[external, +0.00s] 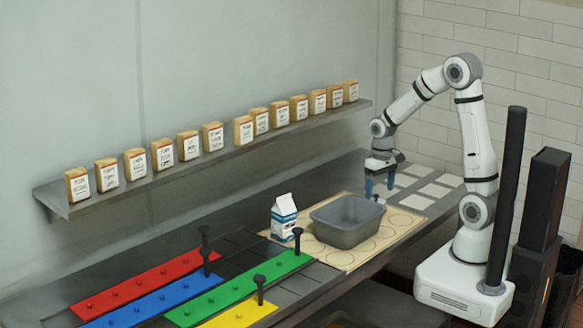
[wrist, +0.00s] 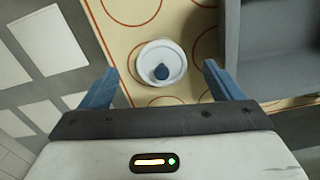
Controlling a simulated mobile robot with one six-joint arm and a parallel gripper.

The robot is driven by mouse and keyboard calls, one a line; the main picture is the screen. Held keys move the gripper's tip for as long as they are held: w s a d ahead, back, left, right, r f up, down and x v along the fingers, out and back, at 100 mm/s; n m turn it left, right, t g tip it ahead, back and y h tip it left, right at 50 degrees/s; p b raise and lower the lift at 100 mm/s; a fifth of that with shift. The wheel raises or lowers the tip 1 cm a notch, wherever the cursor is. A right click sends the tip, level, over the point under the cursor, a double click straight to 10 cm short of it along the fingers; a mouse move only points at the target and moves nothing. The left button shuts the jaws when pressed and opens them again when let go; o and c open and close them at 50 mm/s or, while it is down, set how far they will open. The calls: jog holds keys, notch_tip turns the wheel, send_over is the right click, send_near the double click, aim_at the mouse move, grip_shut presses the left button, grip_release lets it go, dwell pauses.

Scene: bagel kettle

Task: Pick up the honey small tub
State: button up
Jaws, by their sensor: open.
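A small round white tub with a dark blue knob on top (wrist: 161,65) stands on the cream mat with rust-coloured circles (wrist: 125,42) in the wrist view. No label on it is readable. My gripper (external: 379,192) points down with its blue fingers apart, just beyond the grey bin in the external view. In the wrist view the tub appears between the two fingers, slightly ahead of them, and neither finger visibly touches it. In the external view the tub is mostly hidden by the bin and fingers.
A grey bin (external: 348,232) stands close beside the tub, near one finger. A milk carton (external: 284,217) stands left of the bin. Pale square tiles (external: 433,190) lie on the counter to the right. A wall shelf (external: 230,150) holds several labelled packages. Coloured strips (external: 148,283) lie at lower left.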

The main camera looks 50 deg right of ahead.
aim_at(378, 201)
jog(key=f, duration=0.4)
jog(key=f+p, duration=0.1)
jog(key=f, duration=0.1)
jog(key=shift+w+f, duration=0.25)
jog(key=shift+c, duration=0.3)
jog(key=c, duration=1)
